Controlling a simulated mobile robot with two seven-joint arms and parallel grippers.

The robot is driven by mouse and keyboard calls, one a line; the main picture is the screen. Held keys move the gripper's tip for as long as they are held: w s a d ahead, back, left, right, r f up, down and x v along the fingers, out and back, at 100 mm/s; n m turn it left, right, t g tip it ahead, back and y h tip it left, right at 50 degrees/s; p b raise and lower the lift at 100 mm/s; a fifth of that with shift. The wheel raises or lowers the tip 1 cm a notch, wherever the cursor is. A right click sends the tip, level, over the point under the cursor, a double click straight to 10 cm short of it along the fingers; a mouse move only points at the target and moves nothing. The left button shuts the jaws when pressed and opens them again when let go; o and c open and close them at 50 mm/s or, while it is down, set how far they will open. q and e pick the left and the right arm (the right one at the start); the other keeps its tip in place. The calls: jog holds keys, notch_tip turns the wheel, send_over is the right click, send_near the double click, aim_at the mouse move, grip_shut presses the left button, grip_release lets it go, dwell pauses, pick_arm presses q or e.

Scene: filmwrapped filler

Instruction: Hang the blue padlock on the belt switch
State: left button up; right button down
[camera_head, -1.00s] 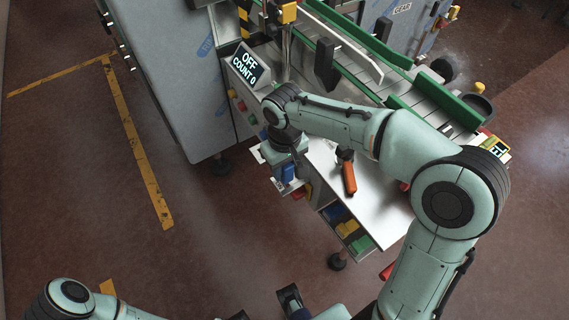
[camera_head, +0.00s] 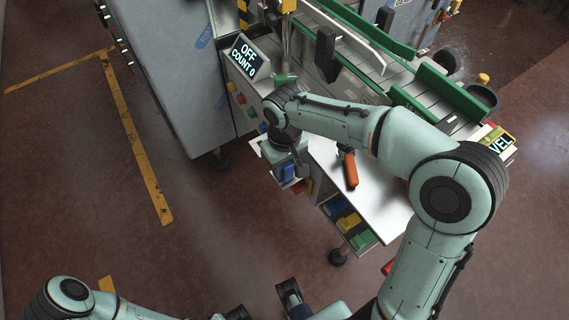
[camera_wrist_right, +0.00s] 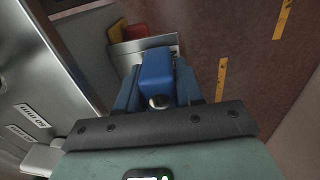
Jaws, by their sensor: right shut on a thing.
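My right gripper (camera_head: 290,178) is below the button panel, beside the left edge of the white table. In the right wrist view the gripper (camera_wrist_right: 157,86) is shut on the blue padlock (camera_wrist_right: 157,68), which sits between the two blue-grey fingers. A round metallic part shows at its near end. A bit of the blue padlock shows in the head view (camera_head: 287,171). I cannot make out which fitting is the belt switch; a panel (camera_wrist_right: 25,95) with printed labels lies left in the wrist view.
A sign (camera_head: 247,59) reads OFF, COUNT 0. An orange-handled tool (camera_head: 350,170) lies on the white table (camera_head: 378,203). Blue, yellow and green items sit on a shelf below. A tray (camera_wrist_right: 140,45) with red and yellow items is beyond the padlock. Floor at the left is free.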

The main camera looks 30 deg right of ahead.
jog(key=shift+f, duration=0.3)
dwell(0.6)
jog(key=c, duration=0.6)
grip_release()
jog(key=shift+c, duration=0.2)
notch_tip(320, 180, up, 13)
jog(key=p, duration=0.2)
jog(key=shift+r, duration=0.2)
